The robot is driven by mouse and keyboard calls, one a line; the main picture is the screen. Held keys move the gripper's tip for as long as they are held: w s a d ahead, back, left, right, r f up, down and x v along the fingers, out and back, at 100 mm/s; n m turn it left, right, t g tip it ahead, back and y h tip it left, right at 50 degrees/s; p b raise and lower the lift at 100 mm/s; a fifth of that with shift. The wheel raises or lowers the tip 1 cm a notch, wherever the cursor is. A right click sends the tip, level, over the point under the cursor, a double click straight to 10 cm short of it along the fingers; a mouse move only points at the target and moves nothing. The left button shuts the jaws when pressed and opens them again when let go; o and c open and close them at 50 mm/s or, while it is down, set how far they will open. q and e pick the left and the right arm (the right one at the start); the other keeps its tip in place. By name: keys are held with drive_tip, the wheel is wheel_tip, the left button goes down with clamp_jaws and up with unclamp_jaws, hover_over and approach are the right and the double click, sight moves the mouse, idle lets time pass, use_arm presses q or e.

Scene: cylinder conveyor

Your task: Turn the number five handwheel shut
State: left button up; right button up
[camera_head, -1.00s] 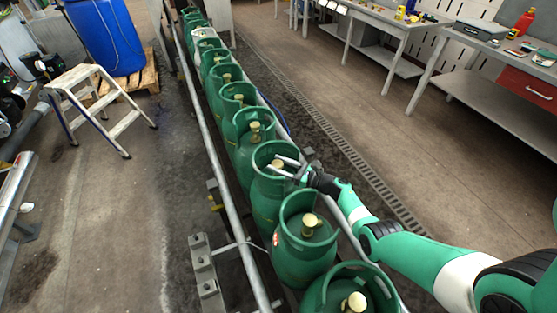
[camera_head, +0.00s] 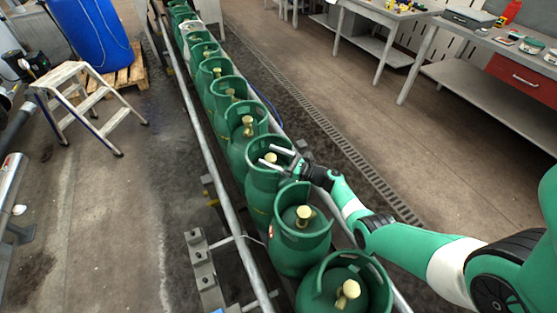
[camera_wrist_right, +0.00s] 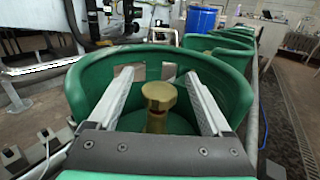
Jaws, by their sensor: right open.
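A row of green gas cylinders stands on a conveyor, each with a brass handwheel inside an open collar. My right gripper (camera_head: 268,155) is at the third cylinder (camera_head: 262,189) from the front, reaching over its collar from the right. Its jaws are open. In the right wrist view the two fingers (camera_wrist_right: 158,88) lie on either side of that cylinder's brass handwheel (camera_wrist_right: 159,96), with gaps showing on both sides. The handwheel also shows in the head view (camera_head: 271,157). I see no readable number on the cylinders. My left gripper is not in view.
Nearer cylinders have handwheels (camera_head: 305,213) and (camera_head: 348,289). A conveyor rail (camera_head: 229,225) runs along the left of the row. A step stool (camera_head: 84,100), a blue drum (camera_head: 92,38) and workbenches (camera_head: 470,77) stand clear on either side.

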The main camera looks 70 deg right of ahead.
sight(272, 158)
wheel_tip(272, 158, up, 3)
drive_tip(key=shift+r+p, duration=0.1)
drive_tip(key=shift+p, duration=0.7)
drive_tip(key=s+a+r+p, duration=0.8)
drive_tip(key=s+a+p, duration=0.1)
drive_tip(key=a, duration=0.1)
drive_tip(key=shift+s+a+r, duration=0.15)
drive_tip(key=shift+a+r, duration=0.1)
drive_tip(key=shift+a, duration=0.05)
